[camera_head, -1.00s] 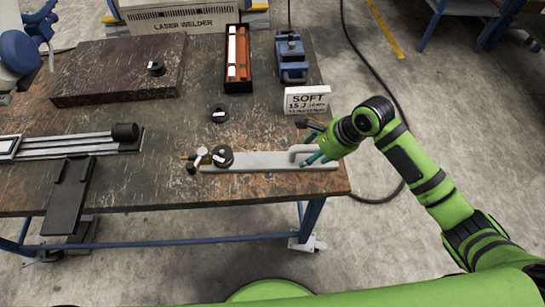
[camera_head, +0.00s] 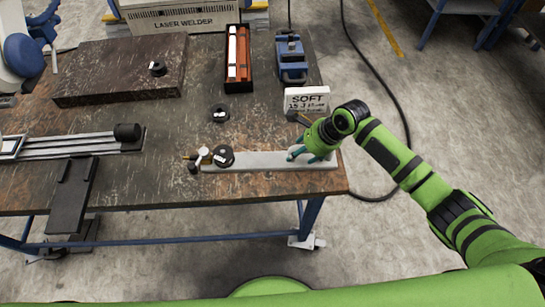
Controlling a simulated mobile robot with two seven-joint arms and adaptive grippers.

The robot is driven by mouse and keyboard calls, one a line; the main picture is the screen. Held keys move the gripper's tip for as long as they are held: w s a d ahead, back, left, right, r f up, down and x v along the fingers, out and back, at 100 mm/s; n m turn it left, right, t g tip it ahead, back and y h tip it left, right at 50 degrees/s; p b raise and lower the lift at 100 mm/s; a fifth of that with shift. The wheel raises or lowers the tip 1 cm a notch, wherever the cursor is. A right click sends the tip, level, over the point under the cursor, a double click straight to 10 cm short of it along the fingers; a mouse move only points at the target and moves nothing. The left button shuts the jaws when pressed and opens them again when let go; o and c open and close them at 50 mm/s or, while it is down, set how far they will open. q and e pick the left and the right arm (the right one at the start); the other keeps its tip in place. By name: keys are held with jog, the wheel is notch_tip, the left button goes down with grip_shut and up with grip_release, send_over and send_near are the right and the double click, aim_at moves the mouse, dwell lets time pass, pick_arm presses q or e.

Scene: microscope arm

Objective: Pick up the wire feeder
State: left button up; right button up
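What appears to be the wire feeder (camera_head: 262,162) is a long light-grey bar lying flat near the front right edge of the table. A black spool (camera_head: 223,156) and small round fittings sit at its left end. Its raised handle is at the right end, mostly hidden behind my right gripper (camera_head: 305,156). The teal fingers of that gripper are down at the handle, one on its left side. Whether they touch or grip it cannot be told. My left gripper is not in view.
A white sign (camera_head: 307,99) stands close behind my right gripper. A blue vise-like device (camera_head: 291,60), an orange-lined case (camera_head: 239,58) and a dark slab (camera_head: 120,70) lie farther back. A loose black spool (camera_head: 219,113) sits mid-table. A railed fixture (camera_head: 75,145) is at left.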

grip_shut()
jog(key=shift+a+r, duration=0.1)
jog(key=shift+r, duration=0.1)
jog(key=shift+w+r, duration=0.15)
jog(key=shift+r, duration=0.4)
notch_tip(320, 180, up, 3)
jog(key=shift+f+b, duration=0.15)
jog(key=shift+b, duration=0.2)
jog(key=s+d+r+b, duration=0.1)
jog(key=s+d+r, duration=0.6)
jog(key=s+d, duration=0.1)
jog(key=shift+s+d, duration=0.15)
jog(key=shift+d, duration=0.1)
jog(key=shift+a, duration=0.1)
